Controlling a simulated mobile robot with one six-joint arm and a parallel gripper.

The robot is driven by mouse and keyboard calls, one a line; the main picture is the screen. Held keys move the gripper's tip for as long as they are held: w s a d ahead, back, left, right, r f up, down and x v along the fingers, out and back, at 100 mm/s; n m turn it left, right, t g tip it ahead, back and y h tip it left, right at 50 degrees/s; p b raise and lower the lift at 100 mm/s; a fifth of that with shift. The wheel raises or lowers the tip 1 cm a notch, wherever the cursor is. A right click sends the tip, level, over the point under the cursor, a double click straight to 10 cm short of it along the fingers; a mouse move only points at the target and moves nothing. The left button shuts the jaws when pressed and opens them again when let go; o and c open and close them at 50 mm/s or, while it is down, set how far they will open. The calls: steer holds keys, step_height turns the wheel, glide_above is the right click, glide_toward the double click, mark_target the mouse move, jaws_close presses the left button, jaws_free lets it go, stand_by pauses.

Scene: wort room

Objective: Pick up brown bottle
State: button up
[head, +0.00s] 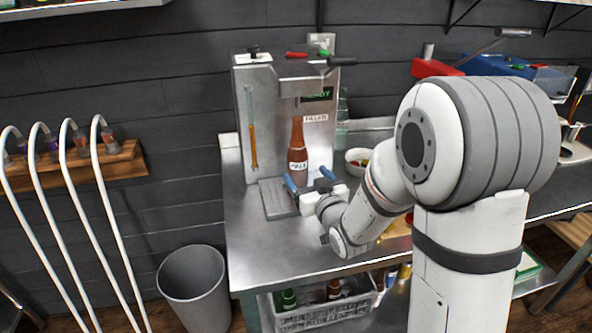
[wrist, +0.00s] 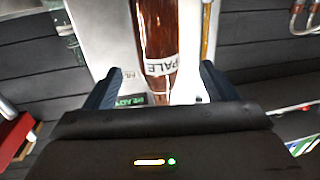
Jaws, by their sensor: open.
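The brown bottle (head: 298,148) stands upright in the filling machine, with a white label on its side. In the wrist view the bottle (wrist: 157,35) shows large and upside down, its label reading "PALE". My gripper (head: 306,184) is open in front of the bottle, low against its body, with blue fingers. In the wrist view the fingers of my gripper (wrist: 155,88) lie on either side of the bottle, with gaps between. The bottle's base is partly hidden by my gripper in the head view.
The steel filling machine (head: 262,130) rises around and behind the bottle. A white bowl (head: 357,161) stands to the right on the steel table (head: 262,258). A crate with bottles (head: 327,312) is below the table. A grey bin (head: 194,284) stands at the left.

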mark_target(302, 165)
steer(key=p+x, duration=0.1)
steer(key=x, duration=0.2)
steer(key=p+x, duration=0.1)
steer(key=x, duration=0.3)
steer(key=shift+w+r, duration=0.2)
steer(key=shift+r, duration=0.05)
steer(key=c, duration=1.4)
steer(key=shift+c, duration=0.4)
steer(key=shift+r, duration=0.2)
